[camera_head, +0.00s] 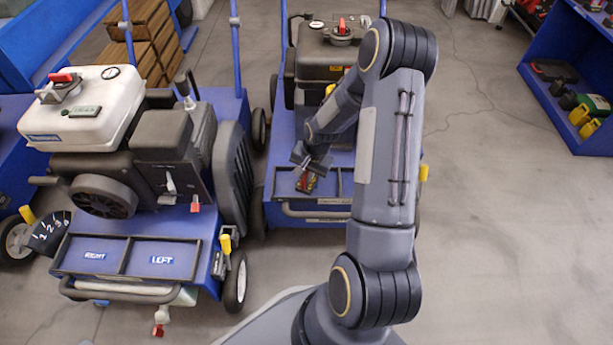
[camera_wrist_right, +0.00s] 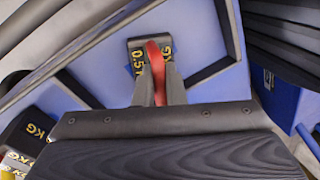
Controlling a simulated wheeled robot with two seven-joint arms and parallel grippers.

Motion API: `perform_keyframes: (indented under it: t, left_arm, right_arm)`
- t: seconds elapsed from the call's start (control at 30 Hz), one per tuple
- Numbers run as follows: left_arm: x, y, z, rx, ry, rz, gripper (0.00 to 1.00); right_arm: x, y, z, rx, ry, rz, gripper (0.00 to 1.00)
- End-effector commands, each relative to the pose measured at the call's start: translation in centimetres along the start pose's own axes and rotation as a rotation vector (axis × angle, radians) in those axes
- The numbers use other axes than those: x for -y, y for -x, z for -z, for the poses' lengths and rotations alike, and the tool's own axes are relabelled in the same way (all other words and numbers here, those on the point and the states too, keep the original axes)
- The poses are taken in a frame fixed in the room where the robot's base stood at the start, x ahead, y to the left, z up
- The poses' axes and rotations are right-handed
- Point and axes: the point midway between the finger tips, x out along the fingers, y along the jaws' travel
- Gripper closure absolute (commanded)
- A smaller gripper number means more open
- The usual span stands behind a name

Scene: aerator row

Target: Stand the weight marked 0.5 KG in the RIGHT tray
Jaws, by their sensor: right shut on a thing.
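The weight marked 0.5 KG (camera_wrist_right: 137,48) is dark with yellow lettering and a red handle, in the right wrist view. My right gripper (camera_wrist_right: 157,80) is shut on its red handle. In the head view, my right gripper (camera_head: 313,165) holds the weight (camera_head: 306,183) at the front tray of the middle cart. Whether the weight touches the tray floor (camera_wrist_right: 205,35) is unclear. On the left cart, the tray marked RIGHT (camera_head: 95,268) and the tray marked LEFT (camera_head: 160,276) look empty. My arm hides part of the middle cart's tray. My left gripper is out of view.
Other blocks with KG lettering (camera_wrist_right: 35,128) show at the lower left of the right wrist view. The left cart carries a white-tanked engine (camera_head: 85,108). A blue shelf (camera_head: 550,105) stands at the right. The grey floor (camera_head: 500,240) there is clear.

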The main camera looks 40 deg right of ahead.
Motion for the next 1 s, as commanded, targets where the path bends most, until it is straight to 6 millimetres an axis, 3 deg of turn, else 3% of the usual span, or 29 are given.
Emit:
perform_keyframes:
  t: [0.37, 0.4, 0.53, 0.83, 1.0]
  left_arm:
    - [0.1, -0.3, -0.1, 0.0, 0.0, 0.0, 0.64]
    - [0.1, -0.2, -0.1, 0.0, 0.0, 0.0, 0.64]
    - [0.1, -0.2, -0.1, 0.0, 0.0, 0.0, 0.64]
    - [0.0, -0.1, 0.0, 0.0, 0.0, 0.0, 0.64]
    - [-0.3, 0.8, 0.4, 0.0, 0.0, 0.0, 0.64]
  right_arm:
    - [0.0, -0.4, 0.1, -0.003, 0.001, 0.003, 1.0]
    - [0.0, -0.3, 0.1, -0.002, 0.001, 0.002, 0.86]
    - [0.0, -0.3, 0.1, -0.002, 0.001, 0.002, 0.69]
    - [0.0, -0.1, 0.1, -0.002, 0.001, 0.002, 0.68]
    - [0.2, 1.9, 0.1, -0.005, 0.001, 0.003, 0.68]
